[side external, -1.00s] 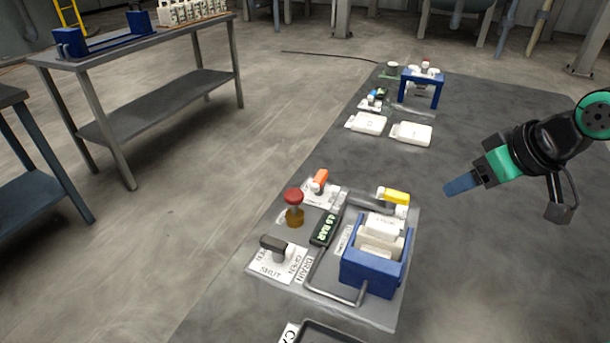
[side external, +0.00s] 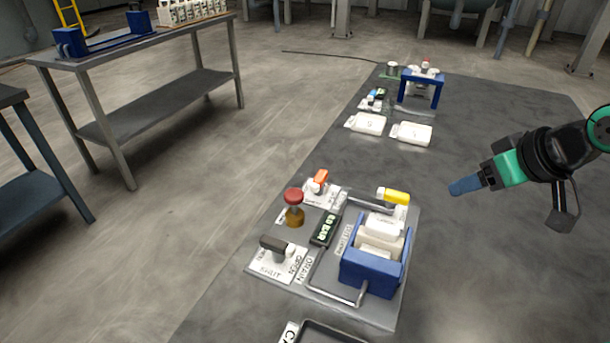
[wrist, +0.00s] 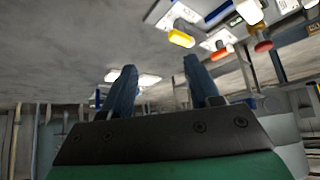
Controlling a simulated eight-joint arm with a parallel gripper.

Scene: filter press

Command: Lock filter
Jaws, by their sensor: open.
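The filter press is a blue frame (side external: 369,272) holding white filter blocks (side external: 382,238), on a grey panel in the foreground of the side view. A bent grey metal bar (side external: 330,293) lies low along the frame's left and front. A yellow handle (side external: 396,197) sits behind the frame; it also shows in the wrist view (wrist: 181,38). My gripper (side external: 465,186) is to the right of the panel, above the table, apart from everything. In the wrist view its two blue fingers (wrist: 158,80) stand apart with nothing between them.
The panel also carries a black handle (side external: 276,244), a red knob (side external: 294,196), an orange handle (side external: 320,177) and a pressure display (side external: 326,229). Two white blocks (side external: 411,133) and a blue stand (side external: 424,77) are farther back. The table's right side is clear.

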